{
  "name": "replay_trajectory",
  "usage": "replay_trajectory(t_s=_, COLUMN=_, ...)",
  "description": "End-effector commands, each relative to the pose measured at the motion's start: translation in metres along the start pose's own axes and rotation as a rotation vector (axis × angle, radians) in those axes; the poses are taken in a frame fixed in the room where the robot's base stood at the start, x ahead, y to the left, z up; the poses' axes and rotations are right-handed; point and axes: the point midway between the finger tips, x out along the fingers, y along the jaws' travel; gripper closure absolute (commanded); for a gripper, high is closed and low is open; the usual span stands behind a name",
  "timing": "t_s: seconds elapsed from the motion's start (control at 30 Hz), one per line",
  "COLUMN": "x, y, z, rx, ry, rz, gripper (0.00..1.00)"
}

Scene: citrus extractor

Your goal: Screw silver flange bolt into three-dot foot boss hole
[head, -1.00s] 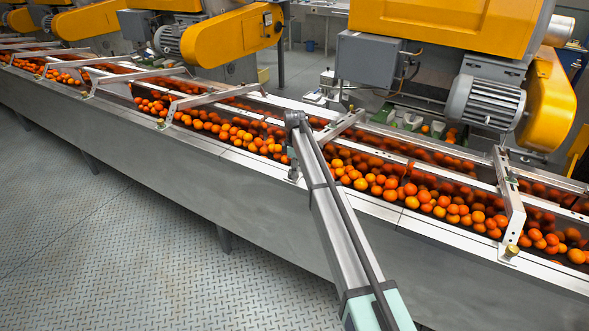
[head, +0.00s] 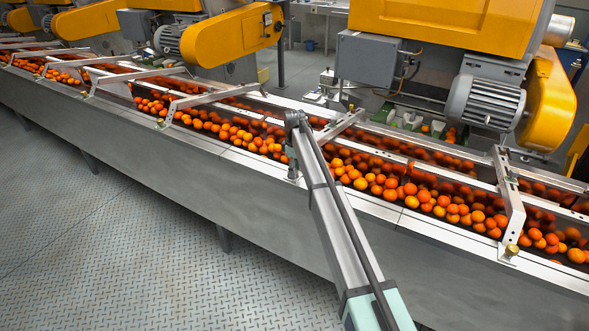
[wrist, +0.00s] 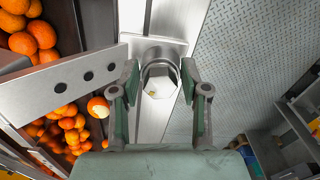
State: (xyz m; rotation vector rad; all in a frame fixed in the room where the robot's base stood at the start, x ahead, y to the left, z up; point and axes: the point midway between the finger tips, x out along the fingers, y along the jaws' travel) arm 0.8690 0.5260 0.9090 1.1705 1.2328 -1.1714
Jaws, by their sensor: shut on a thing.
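In the wrist view my gripper (wrist: 160,83) has one finger on each side of the silver flange bolt (wrist: 158,88) and is shut on it. The bolt's pale hexagonal head faces the camera and has a small yellowish mark. It lines up with the round metal foot boss (wrist: 160,52), whose hole is hidden behind the bolt. How deep the bolt sits cannot be told. A flat metal bracket with three dark dots (wrist: 88,76) joins the boss plate at left. In the head view my gripper (head: 292,155) points down over the conveyor's near rail; the bolt is too small to make out.
Oranges (head: 380,183) fill the conveyor channel beside the rail (head: 240,158). Other cross brackets (head: 510,200) span the channel, with brass-coloured bolts at some feet. Yellow extractor machines (head: 440,25) stand behind. The patterned floor (head: 120,230) in front is clear.

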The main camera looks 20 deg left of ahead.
Motion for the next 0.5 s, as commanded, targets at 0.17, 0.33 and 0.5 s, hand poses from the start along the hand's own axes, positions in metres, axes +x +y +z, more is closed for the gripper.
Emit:
replay_trajectory(t_s=0.17, x=-0.0003, y=-0.0007, z=0.0001, rx=0.061, ry=0.0, rz=0.0, gripper=0.85)
replay_trajectory(t_s=0.33, x=-0.0004, y=-0.0007, z=0.0, rx=0.06, ry=0.0, rz=0.0, gripper=0.85)
replay_trajectory(t_s=0.5, x=-0.0003, y=-0.0013, z=-0.0001, rx=0.143, ry=0.0, rz=-0.001, gripper=0.85)
